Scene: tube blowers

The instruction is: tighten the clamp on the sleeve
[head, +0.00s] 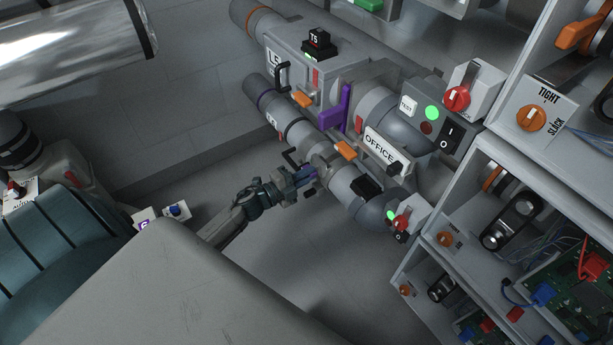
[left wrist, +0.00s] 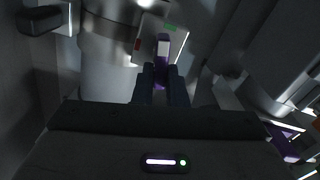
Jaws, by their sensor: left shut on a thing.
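My left gripper (head: 298,178) reaches up from the lower left in the head view and is shut on a purple lever (head: 307,172) at the side of the lower grey tube. In the left wrist view the purple lever (left wrist: 162,72) stands between the two dark fingertips (left wrist: 160,78), against a pale plate with a red mark and a green mark. The plate sits beside the rounded grey sleeve (left wrist: 105,50). The fingers hide part of the lever. I cannot tell how tight the clamp is. My right gripper is in neither view.
A second purple lever (head: 340,112) stands on the tube unit above. Open shelves (head: 500,150) with a TIGHT/SLACK dial (head: 532,118) stand at the right. Floor below the gripper is clear.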

